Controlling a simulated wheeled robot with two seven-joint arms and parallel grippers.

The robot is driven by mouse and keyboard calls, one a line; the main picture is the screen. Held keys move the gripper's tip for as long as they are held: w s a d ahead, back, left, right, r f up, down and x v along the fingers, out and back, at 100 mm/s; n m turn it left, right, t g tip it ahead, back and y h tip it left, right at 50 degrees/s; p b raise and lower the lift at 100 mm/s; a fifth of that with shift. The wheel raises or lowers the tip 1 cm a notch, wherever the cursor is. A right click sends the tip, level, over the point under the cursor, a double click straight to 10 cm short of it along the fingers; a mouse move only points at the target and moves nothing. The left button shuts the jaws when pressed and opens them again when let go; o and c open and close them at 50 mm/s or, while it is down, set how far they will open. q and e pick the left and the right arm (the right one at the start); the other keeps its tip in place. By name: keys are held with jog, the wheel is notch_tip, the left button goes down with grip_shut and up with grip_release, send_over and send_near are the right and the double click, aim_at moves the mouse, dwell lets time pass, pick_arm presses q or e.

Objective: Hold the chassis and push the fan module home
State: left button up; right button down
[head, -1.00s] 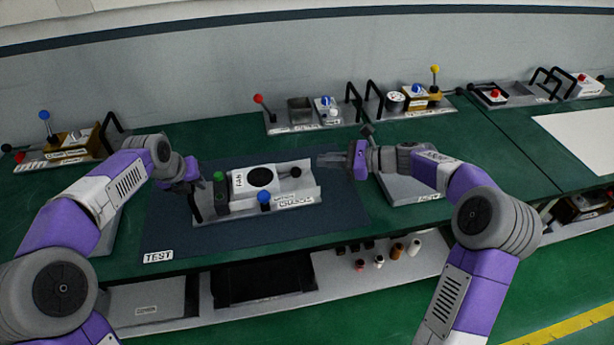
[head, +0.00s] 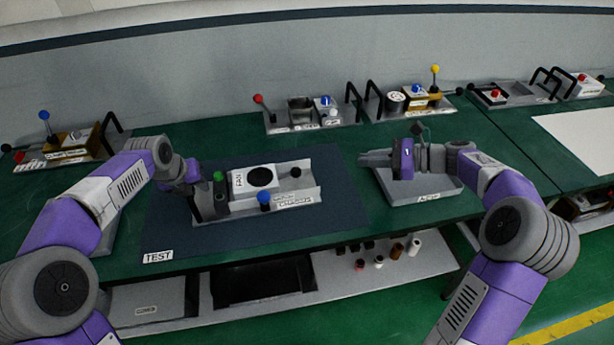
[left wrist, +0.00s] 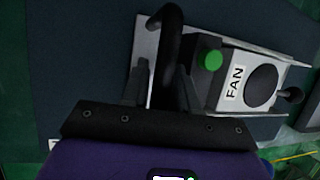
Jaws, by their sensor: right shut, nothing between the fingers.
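The chassis (head: 309,202) is a light grey open tray on the dark test mat, and shows in part in the left wrist view (left wrist: 146,45). The white fan module (head: 241,189), with a black round fan and a FAN label, lies inside it; it also shows in the left wrist view (left wrist: 226,92). A black knob (head: 296,172) is at its right. My left gripper (head: 194,190) is at the chassis's left end, its fingers (left wrist: 164,88) on either side of the black handle (left wrist: 167,40) and shut on it. My right gripper (head: 363,158) is shut and empty, right of the chassis.
A grey tray (head: 427,194) lies under my right gripper. Fixtures with levers and handles (head: 300,122) stand along the back. The dark mat (head: 215,240) is clear in front of the chassis. Bottles (head: 397,250) stand on the lower shelf.

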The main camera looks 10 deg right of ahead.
pick_arm(q)
jog(key=o, duration=0.4)
jog(key=shift+w+r, duration=0.1)
jog(key=shift+w, duration=0.05)
jog(key=shift+c, duration=0.2)
jog(key=shift+r, duration=0.1)
jog(key=v, duration=1.2)
